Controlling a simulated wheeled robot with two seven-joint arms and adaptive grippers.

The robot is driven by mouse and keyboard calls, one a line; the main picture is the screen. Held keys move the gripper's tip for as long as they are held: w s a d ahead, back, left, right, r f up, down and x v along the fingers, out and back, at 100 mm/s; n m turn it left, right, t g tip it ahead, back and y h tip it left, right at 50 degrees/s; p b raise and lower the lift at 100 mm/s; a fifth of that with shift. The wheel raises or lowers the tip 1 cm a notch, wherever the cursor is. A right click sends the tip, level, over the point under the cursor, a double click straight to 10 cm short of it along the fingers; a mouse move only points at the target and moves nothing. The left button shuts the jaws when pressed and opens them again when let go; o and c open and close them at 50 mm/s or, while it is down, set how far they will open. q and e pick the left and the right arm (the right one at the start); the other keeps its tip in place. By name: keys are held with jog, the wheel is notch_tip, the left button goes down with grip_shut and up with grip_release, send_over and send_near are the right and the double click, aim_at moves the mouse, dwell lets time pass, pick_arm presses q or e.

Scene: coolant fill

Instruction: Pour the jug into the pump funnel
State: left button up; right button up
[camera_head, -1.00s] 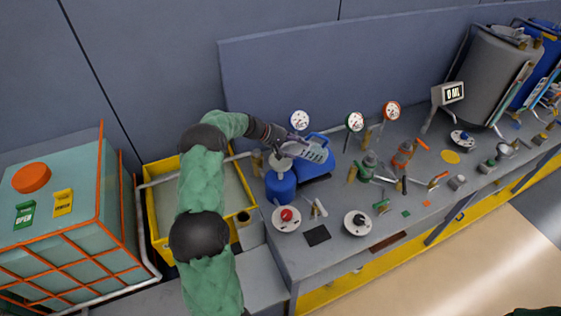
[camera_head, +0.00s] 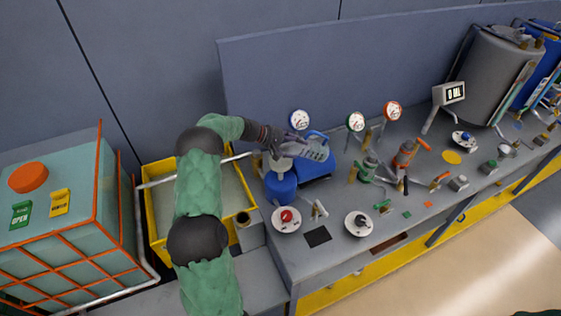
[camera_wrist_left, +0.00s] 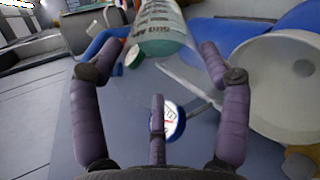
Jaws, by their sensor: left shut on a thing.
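The jug (camera_head: 317,152) is a pale see-through vessel with printed markings, held tilted above the left end of the bench. In the left wrist view the jug (camera_wrist_left: 160,28) sits between my fingers, with greenish liquid showing in it. My left gripper (camera_head: 294,141) is shut on it; its fingers also show in the wrist view (camera_wrist_left: 166,52). The pale funnel (camera_head: 279,163) stands over a blue pump body (camera_head: 281,187), just below and left of the jug. The funnel's wide bowl (camera_wrist_left: 285,85) fills the right of the wrist view. I cannot see a stream. My right gripper is out of view.
Dial gauges (camera_head: 355,122), small valves and fittings crowd the bench (camera_head: 410,205) to the right. A yellow-rimmed bin (camera_head: 152,215) and a caged tank (camera_head: 60,225) stand at the left. A panel (camera_head: 340,70) closes off the back. The floor at lower right is clear.

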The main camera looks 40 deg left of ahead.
pick_arm(q)
jog(key=shift+s+a+r+t+h+b, duration=0.2)
jog(key=shift+s+a+t+h+b, duration=0.15)
jog(key=shift+t+h+b, duration=0.65)
dwell(0.9)
jog(key=shift+s+a+r+t+h+b, duration=0.1)
jog(key=shift+s+a+t+h+b, duration=0.45)
jog(key=shift+b, duration=1.55)
